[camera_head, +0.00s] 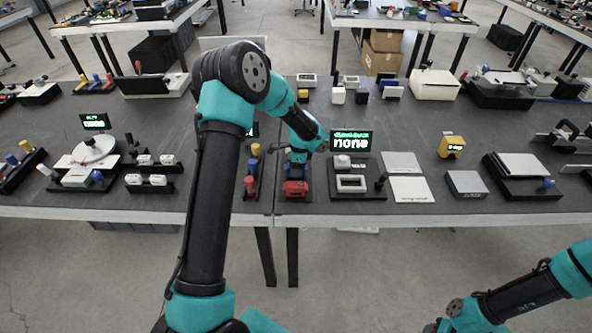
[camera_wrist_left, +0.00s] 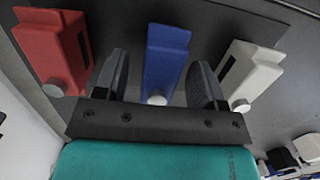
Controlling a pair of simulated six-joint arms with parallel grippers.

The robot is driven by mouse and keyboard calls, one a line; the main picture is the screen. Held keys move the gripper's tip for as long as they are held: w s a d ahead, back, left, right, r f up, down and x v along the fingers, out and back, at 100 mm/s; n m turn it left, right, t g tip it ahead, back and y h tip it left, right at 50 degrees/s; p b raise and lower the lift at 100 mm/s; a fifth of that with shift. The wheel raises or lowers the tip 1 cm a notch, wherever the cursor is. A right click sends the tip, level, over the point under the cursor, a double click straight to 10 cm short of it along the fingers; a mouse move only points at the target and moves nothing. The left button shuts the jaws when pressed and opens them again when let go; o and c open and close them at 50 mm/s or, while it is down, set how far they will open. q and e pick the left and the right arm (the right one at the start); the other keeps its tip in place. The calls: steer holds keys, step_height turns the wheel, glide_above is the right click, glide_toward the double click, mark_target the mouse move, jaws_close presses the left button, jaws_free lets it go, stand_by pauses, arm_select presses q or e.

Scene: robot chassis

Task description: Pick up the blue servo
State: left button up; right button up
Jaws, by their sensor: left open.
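The blue servo (camera_wrist_left: 166,58) lies in the left wrist view between a red servo (camera_wrist_left: 50,48) and a white servo (camera_wrist_left: 248,72). My left gripper (camera_wrist_left: 157,82) is open, with one finger on each side of the blue servo and visible gaps between. Whether the fingers reach down to its full depth cannot be told. In the head view my left gripper (camera_head: 298,158) hangs over the table, just behind the red servo (camera_head: 295,188), and largely hides the blue one. My right arm shows at the lower right of the head view, but its gripper does not.
A display reading "none" (camera_head: 351,141) and a black fixture with a white frame (camera_head: 352,184) stand just right of the gripper. A rack with colored pegs (camera_head: 252,175) stands to its left. Light flat plates (camera_head: 411,190) lie further right.

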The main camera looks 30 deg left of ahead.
stand_by(0.3)
arm_select(q)
steer(key=c, duration=1.1)
steer(key=shift+r, duration=0.1)
step_height(320, 180, up, 10)
stand_by(0.5)
